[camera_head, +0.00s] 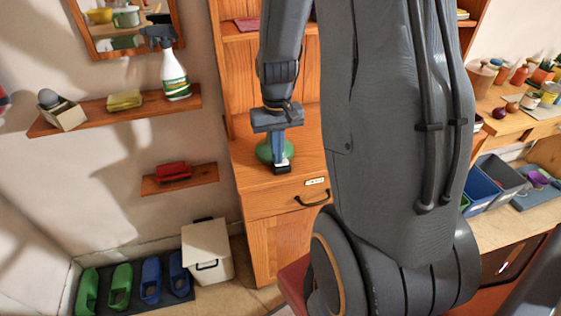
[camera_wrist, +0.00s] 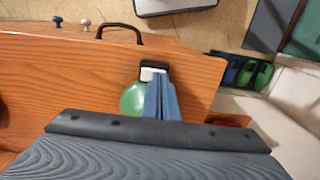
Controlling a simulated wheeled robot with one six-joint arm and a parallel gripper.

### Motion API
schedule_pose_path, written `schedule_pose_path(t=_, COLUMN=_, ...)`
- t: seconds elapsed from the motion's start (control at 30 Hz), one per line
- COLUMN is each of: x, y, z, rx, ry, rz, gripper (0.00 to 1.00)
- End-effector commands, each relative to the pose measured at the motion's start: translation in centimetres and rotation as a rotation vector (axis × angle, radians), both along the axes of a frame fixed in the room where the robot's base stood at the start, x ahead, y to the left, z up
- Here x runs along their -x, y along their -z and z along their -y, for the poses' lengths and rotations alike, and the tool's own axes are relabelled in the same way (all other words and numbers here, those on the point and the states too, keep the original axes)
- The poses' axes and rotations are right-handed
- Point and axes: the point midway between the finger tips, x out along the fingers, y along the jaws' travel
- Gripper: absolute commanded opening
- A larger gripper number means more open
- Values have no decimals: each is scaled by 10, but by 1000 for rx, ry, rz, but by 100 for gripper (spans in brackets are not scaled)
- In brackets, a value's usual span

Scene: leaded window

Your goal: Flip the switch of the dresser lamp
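The dresser (camera_head: 258,199) is orange wood with a drawer and a black handle. On its top stands the dresser lamp, whose green rounded part (camera_head: 264,152) is partly behind my gripper. Its small black switch housing (camera_head: 282,169) is by my fingertips. In the wrist view the green part (camera_wrist: 131,98) is left of my fingers, and the black housing with a white rocker (camera_wrist: 148,74) is at their tips. My gripper (camera_head: 279,158) points down with blue fingers together and nothing between them. It also shows in the wrist view (camera_wrist: 161,82). I cannot tell whether the tips touch the rocker.
The dresser's upper shelves (camera_head: 240,75) rise behind my gripper. A small wall shelf (camera_head: 196,180) with a red object is to the left. A white bin (camera_head: 207,250) stands left of the dresser, beside a dark mat with green and blue shoes (camera_head: 122,284).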

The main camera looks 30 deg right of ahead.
Motion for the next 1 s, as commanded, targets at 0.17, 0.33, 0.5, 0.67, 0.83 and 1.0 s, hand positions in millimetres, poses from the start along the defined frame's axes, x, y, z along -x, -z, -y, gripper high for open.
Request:
schedule_pose_path(t=0.17, x=0, y=2, z=0, rx=0, ry=0, rz=0, gripper=0)
schedule_pose_path(t=0.33, x=0, y=-2, z=0, rx=0, ry=0, rz=-1, gripper=0)
schedule_pose_path(t=0.5, x=1, y=-14, z=0, rx=0, ry=0, rz=0, gripper=0)
schedule_pose_path(t=0.67, x=1, y=-26, z=0, rx=0, ry=0, rz=0, gripper=0)
schedule_pose_path(t=0.83, x=1, y=-38, z=0, rx=0, ry=0, rz=0, gripper=0)
schedule_pose_path(t=1.0, x=1, y=-50, z=0, rx=0, ry=0, rz=0, gripper=0)
